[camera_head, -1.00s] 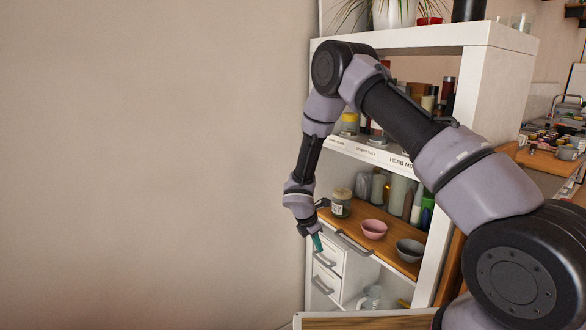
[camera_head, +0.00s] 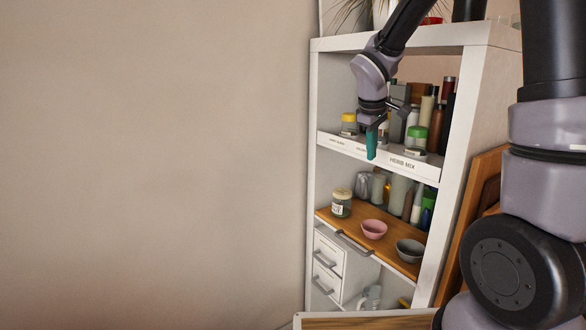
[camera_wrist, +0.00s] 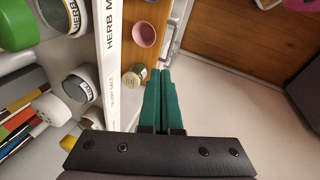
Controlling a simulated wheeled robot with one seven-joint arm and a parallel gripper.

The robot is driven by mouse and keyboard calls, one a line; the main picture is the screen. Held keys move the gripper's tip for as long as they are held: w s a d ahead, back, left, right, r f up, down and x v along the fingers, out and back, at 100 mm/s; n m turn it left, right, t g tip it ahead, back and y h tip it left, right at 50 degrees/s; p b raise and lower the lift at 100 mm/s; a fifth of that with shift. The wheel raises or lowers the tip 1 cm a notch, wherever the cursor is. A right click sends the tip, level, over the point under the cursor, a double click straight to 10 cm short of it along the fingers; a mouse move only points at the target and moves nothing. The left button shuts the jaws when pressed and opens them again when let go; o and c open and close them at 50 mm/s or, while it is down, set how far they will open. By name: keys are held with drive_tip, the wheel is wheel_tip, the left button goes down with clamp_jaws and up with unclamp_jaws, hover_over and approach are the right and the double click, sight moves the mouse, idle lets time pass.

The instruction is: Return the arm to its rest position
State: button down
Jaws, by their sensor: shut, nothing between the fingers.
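My gripper (camera_head: 371,146) has green fingers that point down. In the head view it hangs in front of the shelf unit (camera_head: 312,180), at the height of the labelled middle shelf. In the wrist view my gripper (camera_wrist: 162,78) has its two green fingers together, with nothing between them. My arm comes down to it from the top of the picture. Whether the fingers touch the shelf edge cannot be told from the head view; the wrist view shows the labelled edge to their left, apart from them.
Jars and bottles, one jar green-lidded (camera_head: 416,137), stand on the labelled shelf. Below, a wooden shelf holds a jar (camera_head: 341,203), a pink bowl (camera_head: 374,229) and a grey bowl (camera_head: 410,250). White drawers (camera_head: 328,262) sit lower left. The left side before the wall (camera_head: 150,160) is clear.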

drive_tip(key=s+d+r+m+t+y, duration=0.1)
drive_tip(key=s+r+m+t+y, duration=0.1)
drive_tip(key=s+r+m, duration=0.4)
drive_tip(key=s+d+r+m+t+y, duration=0.1)
drive_tip(key=s+r+m, duration=0.5)
drive_tip(key=s, duration=0.9)
wheel_tip(320, 180, up, 2)
drive_tip(key=shift+s+d+r+m+t+y, duration=0.2)
drive_tip(key=shift+s+d+m+t+y, duration=0.15)
drive_tip(key=shift+d, duration=0.35)
